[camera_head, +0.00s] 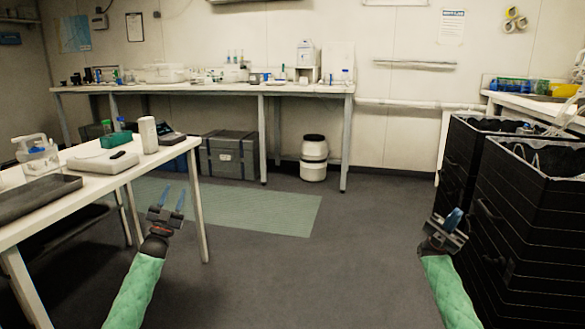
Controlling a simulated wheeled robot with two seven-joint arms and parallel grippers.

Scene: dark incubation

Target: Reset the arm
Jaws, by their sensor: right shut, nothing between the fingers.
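My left gripper (171,203) is at the lower left, at the end of a green-sleeved arm, beside the right end of the near white table. Its two blue fingers stand apart with nothing between them. My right gripper (452,222) is at the lower right, also on a green-sleeved arm, close in front of the black crates. Its blue fingers are together and hold nothing. Both grippers are raised over the open floor and point away from me.
The near white table (62,205) at left bears a dark tray (36,199), a white device (103,163) and a white cup (149,134). Black crates (530,225) stand at right. A long bench (215,89) lines the back wall. The floor (330,262) between is clear.

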